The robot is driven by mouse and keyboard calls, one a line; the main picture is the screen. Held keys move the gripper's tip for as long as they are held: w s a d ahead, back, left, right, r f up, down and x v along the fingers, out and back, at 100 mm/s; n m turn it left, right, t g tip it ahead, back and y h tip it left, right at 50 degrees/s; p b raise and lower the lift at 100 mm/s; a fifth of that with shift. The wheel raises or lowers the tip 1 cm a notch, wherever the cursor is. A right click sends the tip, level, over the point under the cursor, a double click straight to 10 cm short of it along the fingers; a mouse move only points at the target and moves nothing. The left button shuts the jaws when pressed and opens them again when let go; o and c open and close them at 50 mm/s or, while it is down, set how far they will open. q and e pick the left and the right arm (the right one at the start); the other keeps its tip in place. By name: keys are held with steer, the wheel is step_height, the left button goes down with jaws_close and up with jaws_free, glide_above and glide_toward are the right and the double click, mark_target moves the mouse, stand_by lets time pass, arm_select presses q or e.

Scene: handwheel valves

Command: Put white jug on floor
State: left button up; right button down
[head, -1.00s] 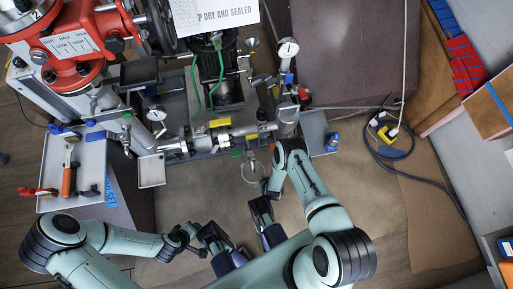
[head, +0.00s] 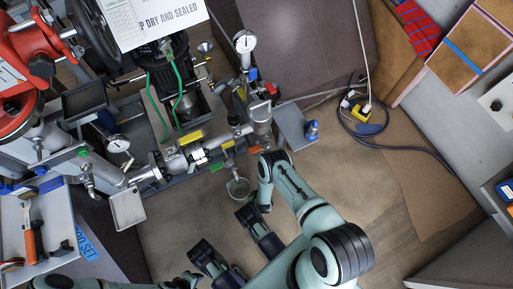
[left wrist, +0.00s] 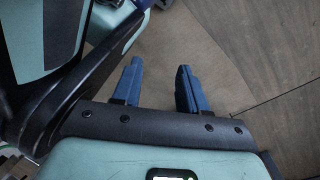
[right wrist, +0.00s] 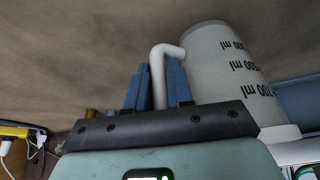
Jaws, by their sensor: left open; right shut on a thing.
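The white jug (head: 238,188) shows in the head view from above, its round rim just below the pipework. In the right wrist view the jug (right wrist: 222,65) is large, with dark ml markings that read upside down there. Its bent handle (right wrist: 158,75) passes between the blue fingers of my right gripper (right wrist: 156,85), which is shut on it. In the head view my right gripper (head: 261,201) is beside the jug at its right. My left gripper (left wrist: 158,85) is open and empty above brown flooring, away from the jug.
Pipework with a yellow-tagged pipe (head: 190,137) and a gauge (head: 245,42) stands just beyond the jug. A grey tray (head: 35,235) with tools is at left. A yellow socket block with cables (head: 368,129) lies at right. Brown floor (head: 345,200) is open between.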

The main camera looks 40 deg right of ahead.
arm_select(q)
steer(key=shift+s, duration=0.15)
arm_select(e)
steer(key=shift+f, duration=0.1)
steer(key=c, duration=1)
jaws_free()
arm_select(q)
steer(key=shift+s+f, duration=0.1)
